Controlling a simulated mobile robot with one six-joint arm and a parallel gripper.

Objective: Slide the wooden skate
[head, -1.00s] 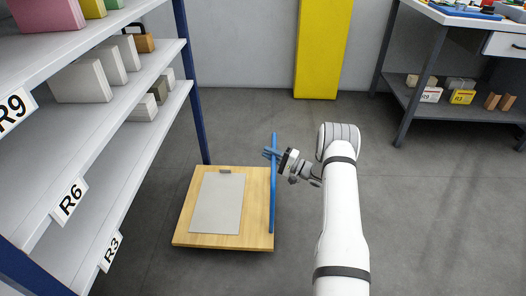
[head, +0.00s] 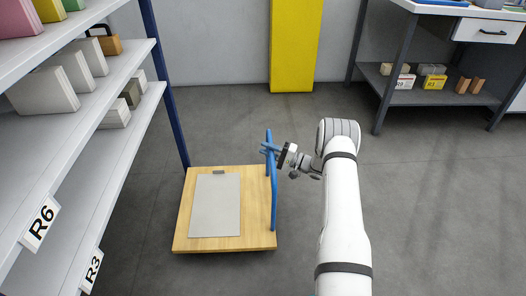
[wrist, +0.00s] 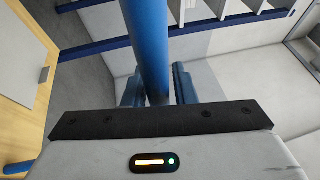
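The wooden skate (head: 257,215) is a low, light wooden platform on the floor, left of my arm in the head view. A grey clipboard-like sheet (head: 215,206) lies flat on it. A blue tubular handle (head: 274,200) rises along its right side. My gripper (head: 267,149) is at the upper part of the handle. In the wrist view the blue tube (wrist: 149,45) passes between my two blue fingers, which look closed around it. Their exact contact is partly hidden. The wooden deck (wrist: 20,110) shows at the left of that view.
Grey shelving (head: 60,200) with labels R6 and R3 stands close on the left; its blue post (head: 165,90) is near the skate's far left corner. A yellow column (head: 292,45) stands at the back wall. A workbench (head: 385,65) is at the back right. Floor between is clear.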

